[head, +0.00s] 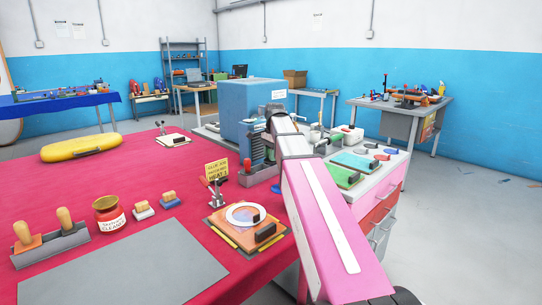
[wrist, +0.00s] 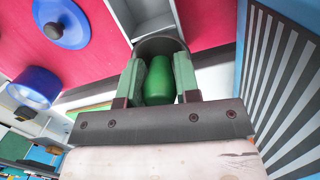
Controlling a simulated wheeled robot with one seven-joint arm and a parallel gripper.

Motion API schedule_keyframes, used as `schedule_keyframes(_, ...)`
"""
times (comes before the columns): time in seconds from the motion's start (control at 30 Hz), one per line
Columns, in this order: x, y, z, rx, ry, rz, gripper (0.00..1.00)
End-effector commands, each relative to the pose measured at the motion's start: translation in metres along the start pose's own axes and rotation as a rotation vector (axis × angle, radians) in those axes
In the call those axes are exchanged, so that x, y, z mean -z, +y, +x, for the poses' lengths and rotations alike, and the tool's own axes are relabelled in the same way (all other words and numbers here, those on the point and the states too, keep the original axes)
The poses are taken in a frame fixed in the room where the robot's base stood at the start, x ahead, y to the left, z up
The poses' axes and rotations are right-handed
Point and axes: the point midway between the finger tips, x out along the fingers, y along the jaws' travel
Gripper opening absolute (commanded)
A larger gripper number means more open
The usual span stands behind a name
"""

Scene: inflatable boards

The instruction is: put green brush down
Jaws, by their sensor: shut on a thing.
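The green brush (wrist: 159,82) is held by its rounded green handle between the two green-padded fingers of my gripper (wrist: 157,85) in the wrist view. A dark rounded part shows just beyond the handle. My gripper is shut on the handle. In the head view my pink arm reaches forward to the blue machine, and the gripper end (head: 267,142) is small and partly hidden there. Whether the brush touches a surface below cannot be told.
The blue machine (head: 250,105) stands close by; its striped vent (wrist: 285,80) is right of the gripper. The red table (head: 150,190) holds a two-handled rack (head: 50,245), a cleaner jar (head: 109,215), a yellow sign (head: 216,171) and a board with a ring (head: 245,228).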

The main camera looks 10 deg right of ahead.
Motion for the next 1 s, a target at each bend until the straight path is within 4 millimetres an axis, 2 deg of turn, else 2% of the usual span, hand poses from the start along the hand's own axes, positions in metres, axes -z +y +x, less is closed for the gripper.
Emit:
schedule_keyframes(0.63,0.0011,-0.0002,0.0106,0.001,0.0,0.0,0.04)
schedule_keyframes(0.67,0.0011,-0.0003,0.0105,0.001,0.0,0.0,0.37)
schedule_keyframes(0.7,0.0011,-0.0003,0.0103,0.001,0.0,0.0,0.5)
schedule_keyframes(0.73,0.0011,-0.0003,0.0103,0.001,0.0,0.0,0.56)
schedule_keyframes(1.0,0.0011,-0.0003,0.0098,0.001,0.0,0.0,0.56)
